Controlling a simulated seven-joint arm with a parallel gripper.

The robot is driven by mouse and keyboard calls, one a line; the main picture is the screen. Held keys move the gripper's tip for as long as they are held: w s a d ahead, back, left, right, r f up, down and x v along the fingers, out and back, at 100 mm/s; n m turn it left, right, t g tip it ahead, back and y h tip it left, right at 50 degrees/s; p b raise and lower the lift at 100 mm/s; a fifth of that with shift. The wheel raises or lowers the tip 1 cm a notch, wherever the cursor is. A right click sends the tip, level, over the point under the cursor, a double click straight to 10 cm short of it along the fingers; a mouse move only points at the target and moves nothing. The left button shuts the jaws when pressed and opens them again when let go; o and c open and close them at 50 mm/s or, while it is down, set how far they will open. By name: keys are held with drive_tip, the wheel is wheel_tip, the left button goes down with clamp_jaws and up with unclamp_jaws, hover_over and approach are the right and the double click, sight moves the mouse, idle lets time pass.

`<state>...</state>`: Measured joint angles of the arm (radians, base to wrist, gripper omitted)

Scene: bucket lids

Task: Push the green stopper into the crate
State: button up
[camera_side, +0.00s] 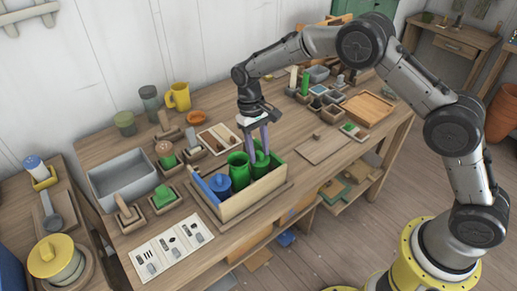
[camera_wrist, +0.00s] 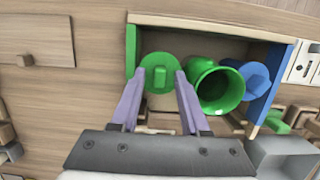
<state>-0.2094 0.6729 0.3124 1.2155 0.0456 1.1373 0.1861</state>
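The wooden crate (camera_side: 257,194) stands on the bench, with a green end wall and a blue end wall. The green stopper (camera_side: 261,160), a round disc with a block knob, sits at the crate's green end; it also shows in the wrist view (camera_wrist: 160,88). How deep it sits, and what is under it, I cannot tell. My gripper (camera_side: 258,156) points down over the stopper. Its two purple fingers are apart, one on each side of the knob, with visible gaps in the wrist view (camera_wrist: 159,73).
An open green pot (camera_wrist: 218,86) stands beside the stopper in the crate. A blue lidded piece (camera_side: 220,185) is at the blue end. A grey tray (camera_side: 122,178) and small knobbed blocks lie left of the crate. A flat board (camera_side: 324,148) lies to the right.

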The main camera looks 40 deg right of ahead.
drive_tip(key=shift+c, duration=0.4)
drive_tip(key=shift+r, duration=0.1)
wheel_tip(320, 180, up, 7)
drive_tip(key=w, duration=0.1)
drive_tip(key=shift+w, duration=0.2)
idle(0.5)
